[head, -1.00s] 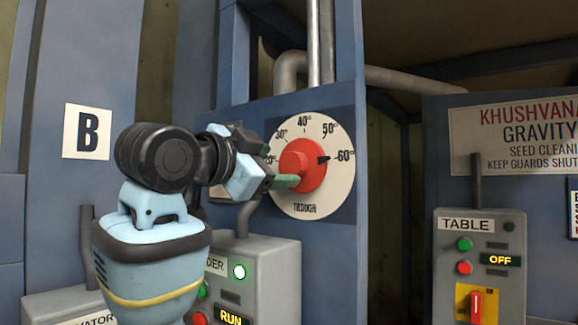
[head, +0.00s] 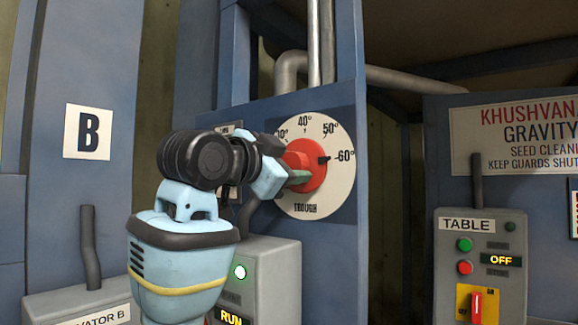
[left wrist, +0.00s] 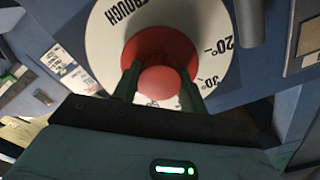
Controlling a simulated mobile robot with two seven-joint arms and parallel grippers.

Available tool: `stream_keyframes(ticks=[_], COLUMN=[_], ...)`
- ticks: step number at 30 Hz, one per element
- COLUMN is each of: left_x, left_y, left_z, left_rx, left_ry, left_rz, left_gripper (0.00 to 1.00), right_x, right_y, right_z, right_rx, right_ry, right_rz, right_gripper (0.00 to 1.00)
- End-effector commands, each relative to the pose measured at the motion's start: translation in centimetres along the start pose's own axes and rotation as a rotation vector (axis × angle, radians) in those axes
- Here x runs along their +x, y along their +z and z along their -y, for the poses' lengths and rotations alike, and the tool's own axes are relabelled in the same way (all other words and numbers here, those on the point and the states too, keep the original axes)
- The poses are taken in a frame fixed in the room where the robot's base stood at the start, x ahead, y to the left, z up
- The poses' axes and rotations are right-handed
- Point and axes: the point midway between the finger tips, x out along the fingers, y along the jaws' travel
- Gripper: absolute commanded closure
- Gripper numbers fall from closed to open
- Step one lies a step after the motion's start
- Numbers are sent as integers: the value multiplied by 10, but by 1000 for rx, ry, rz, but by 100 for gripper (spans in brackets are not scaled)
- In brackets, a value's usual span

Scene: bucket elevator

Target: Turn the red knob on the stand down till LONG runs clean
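The red knob (head: 306,166) sits on a round white dial (head: 340,185) marked TROUGH, with degree numbers around the rim. Its dark pointer is near 60°. My left gripper (head: 300,177) is at the knob's front. In the left wrist view, the knob (left wrist: 163,82) stands between the two dark green fingers (left wrist: 160,88), one finger on each side. The fingers are apart; I see no clear grip on the knob. The head view shows only part of the fingers. My right gripper is in neither view.
Below the dial, a grey control box (head: 275,262) has a lit green lamp and a RUN display. To the right, a TABLE box (head: 480,240) shows OFF. A grey pipe (head: 400,78) runs above the dial.

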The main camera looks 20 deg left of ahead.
Motion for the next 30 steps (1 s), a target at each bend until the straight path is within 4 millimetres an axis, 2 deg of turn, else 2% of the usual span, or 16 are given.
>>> stream_keyframes(ticks=[8,14,30], left_x=[0,0,0], left_y=[0,0,-1], left_z=[0,0,-1], left_rx=[-16,-97,-506], left_ry=[-1,0,1], left_rz=[0,0,-2], left_gripper=[80,80,80], right_x=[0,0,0], right_y=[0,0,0], right_z=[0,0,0], right_rx=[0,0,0], right_ry=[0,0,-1], right_rz=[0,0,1], right_gripper=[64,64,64])
